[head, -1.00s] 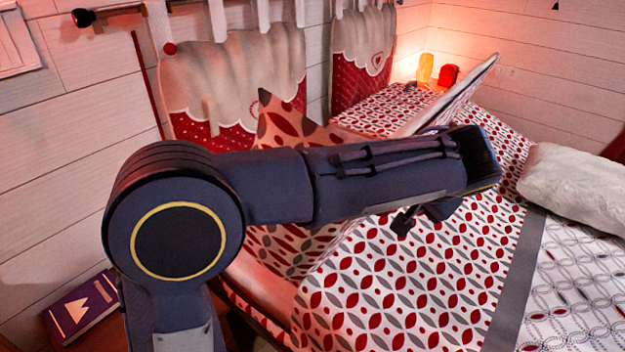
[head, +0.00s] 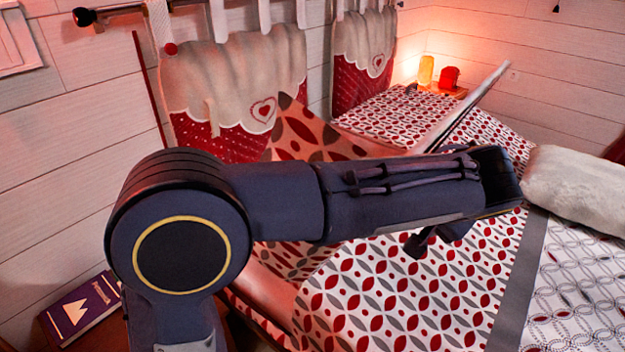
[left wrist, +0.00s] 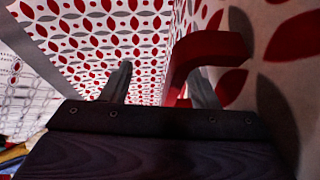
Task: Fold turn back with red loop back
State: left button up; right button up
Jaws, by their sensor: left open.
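The turn back (head: 312,137) is a flap with red and grey leaf shapes. It stands raised and slanted over the bed, partly hidden behind my left arm. In the left wrist view the turn back (left wrist: 292,55) rises on the right. The red loop (left wrist: 208,48) arches out from it. One leg of the loop comes down between my left fingers, close to the right finger; I cannot tell if it touches. My left gripper (left wrist: 160,86) is open. In the head view my left gripper (head: 425,243) is partly hidden by its wrist, over the patterned bedding (head: 400,290).
A white fluffy pillow (head: 575,180) lies at the right of the bed. A yellow lamp (head: 426,70) and a red object (head: 449,77) stand in the far corner. A purple book (head: 82,308) lies at lower left. Red and white curtains (head: 232,80) hang behind.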

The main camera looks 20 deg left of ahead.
pick_arm(q)
jog(key=s, duration=0.2)
jog(key=s+d+b, duration=0.1)
jog(key=s, duration=0.1)
jog(key=shift+d, duration=0.15)
jog(key=shift+o, duration=0.9)
jog(key=s, duration=0.1)
jog(key=s+d, duration=0.1)
jog(key=s, duration=0.1)
jog(key=s+d+b, duration=0.1)
jog(key=s, duration=0.1)
jog(key=shift+d+f, duration=0.15)
jog(key=shift+f, duration=0.2)
jog(key=s, duration=0.5)
jog(key=s+r, duration=0.1)
jog(key=s, duration=0.1)
jog(key=shift+s+d, duration=0.15)
jog(key=shift+d, duration=0.05)
jog(key=shift+c, duration=0.9)
jog(key=shift+s+d+f, duration=0.15)
jog(key=shift+s+d, duration=0.15)
jog(key=shift+d, duration=0.15)
pick_arm(e)
notch_tip(320, 180, down, 3)
jog(key=shift+r, duration=0.2)
